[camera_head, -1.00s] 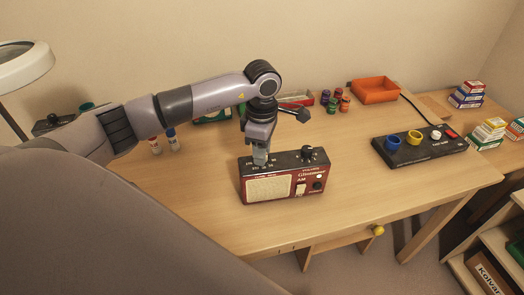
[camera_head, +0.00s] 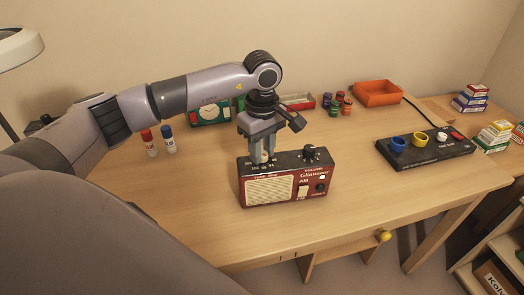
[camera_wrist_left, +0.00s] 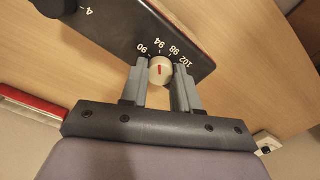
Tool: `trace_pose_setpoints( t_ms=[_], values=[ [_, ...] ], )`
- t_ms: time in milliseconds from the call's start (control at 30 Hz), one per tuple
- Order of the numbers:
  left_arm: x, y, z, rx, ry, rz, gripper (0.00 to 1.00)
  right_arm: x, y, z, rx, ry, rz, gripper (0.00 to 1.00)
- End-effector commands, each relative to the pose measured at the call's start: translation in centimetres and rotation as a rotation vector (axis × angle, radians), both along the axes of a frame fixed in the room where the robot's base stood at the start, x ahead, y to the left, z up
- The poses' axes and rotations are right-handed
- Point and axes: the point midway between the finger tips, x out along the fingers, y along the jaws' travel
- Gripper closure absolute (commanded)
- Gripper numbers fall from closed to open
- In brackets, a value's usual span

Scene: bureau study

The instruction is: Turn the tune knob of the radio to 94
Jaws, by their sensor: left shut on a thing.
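The radio (camera_head: 285,189), dark red with a cream speaker grille, stands upright on the desk. My left gripper (camera_head: 263,157) comes down from above onto the left part of its black top. In the left wrist view its two fingers (camera_wrist_left: 161,78) are shut on the cream tune knob (camera_wrist_left: 160,70), one on each side. The knob's short red mark lines up about with the 94 on the dial (camera_wrist_left: 160,43), between 90 and 98. The radio's black second knob (camera_head: 309,152) is free. My right gripper is not in view.
A black panel (camera_head: 425,150) with coloured knobs lies right of the radio. An orange tray (camera_head: 378,93), small jars (camera_head: 337,104) and a green clock box (camera_head: 207,113) stand behind. Two small bottles (camera_head: 168,140) stand at left. Bare desk surrounds the radio.

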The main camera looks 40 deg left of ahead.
Motion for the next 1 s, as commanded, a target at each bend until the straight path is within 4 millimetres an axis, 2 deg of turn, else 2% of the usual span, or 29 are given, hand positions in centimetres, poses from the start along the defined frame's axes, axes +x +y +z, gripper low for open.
trace_pose_setpoints(
  t_ms=[467, 500, 567, 867, 1000],
  values=[
    [0.1, 0.0, 0.1, -0.001, -0.002, -0.017, 1.00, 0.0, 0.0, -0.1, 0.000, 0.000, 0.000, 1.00],
    [0.1, 0.0, 0.1, -0.001, -0.003, -0.016, 0.63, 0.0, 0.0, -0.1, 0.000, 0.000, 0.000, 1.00],
    [0.1, 0.0, 0.1, -0.001, -0.002, -0.016, 0.44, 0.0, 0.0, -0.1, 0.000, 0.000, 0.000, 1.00],
    [0.0, 0.0, 0.1, -0.001, -0.002, -0.016, 0.44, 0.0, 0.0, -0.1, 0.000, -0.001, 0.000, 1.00],
    [0.1, 0.0, 1.5, -0.001, -0.005, -0.015, 0.44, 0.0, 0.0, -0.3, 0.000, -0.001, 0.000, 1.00]
  ],
)
